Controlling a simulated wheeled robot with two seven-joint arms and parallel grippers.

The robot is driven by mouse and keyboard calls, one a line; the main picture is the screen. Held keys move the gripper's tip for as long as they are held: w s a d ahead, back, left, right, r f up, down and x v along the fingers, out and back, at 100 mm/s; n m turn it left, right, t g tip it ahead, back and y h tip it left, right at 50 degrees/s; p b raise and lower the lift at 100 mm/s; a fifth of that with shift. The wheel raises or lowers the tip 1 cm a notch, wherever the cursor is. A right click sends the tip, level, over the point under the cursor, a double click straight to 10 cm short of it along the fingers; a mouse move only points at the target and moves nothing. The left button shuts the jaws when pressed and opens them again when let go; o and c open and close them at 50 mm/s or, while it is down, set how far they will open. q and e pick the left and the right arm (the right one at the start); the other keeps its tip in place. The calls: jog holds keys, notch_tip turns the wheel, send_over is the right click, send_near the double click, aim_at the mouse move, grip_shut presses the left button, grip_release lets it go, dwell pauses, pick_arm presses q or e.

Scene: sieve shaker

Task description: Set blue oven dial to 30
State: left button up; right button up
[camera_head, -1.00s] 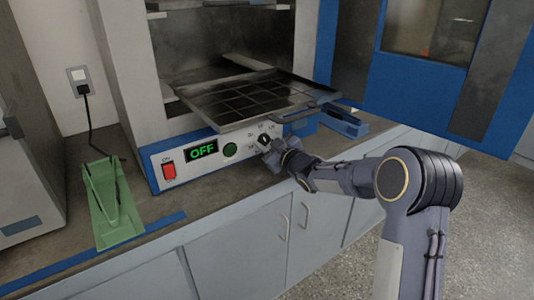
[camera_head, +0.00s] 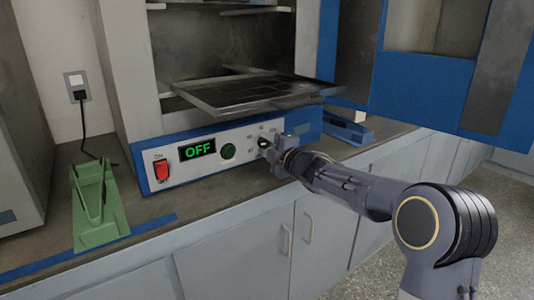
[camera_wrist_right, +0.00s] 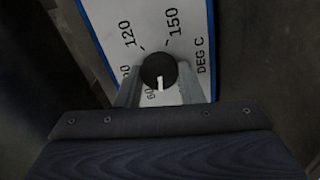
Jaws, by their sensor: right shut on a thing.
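The blue oven (camera_head: 140,163) stands on the counter with its door open and a dark tray inside. Its front panel has a red switch (camera_head: 161,171), a green "OFF" display (camera_head: 197,149), a green button (camera_head: 228,151) and the black dial (camera_head: 264,143). My right gripper (camera_head: 273,150) is at the dial, shut on it. In the right wrist view the dial (camera_wrist_right: 159,71) sits between the two fingers, and its white mark points down in the picture. Labels 120, 150 and DEG C show; other numbers are partly hidden by the fingers. My left gripper is not in view.
A green stand (camera_head: 99,207) with tongs on it sits on the counter at left. A blue object (camera_head: 346,129) lies right of the oven. The open blue door (camera_head: 425,95) hangs at upper right. The tray (camera_head: 250,95) sticks out above the dial.

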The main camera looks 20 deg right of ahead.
jog(key=n+b, duration=0.1)
jog(key=n, duration=0.2)
jog(key=n+b, duration=0.1)
jog(key=shift+f+b, duration=0.25)
jog(key=shift+b, duration=0.05)
jog(key=shift+n+b, duration=0.75)
jog(key=shift+n, duration=0.95)
jog(key=o, duration=0.9)
jog(key=shift+o, duration=0.2)
jog(key=shift+r, duration=0.1)
jog(key=v, duration=0.7)
jog(key=shift+s, duration=0.35)
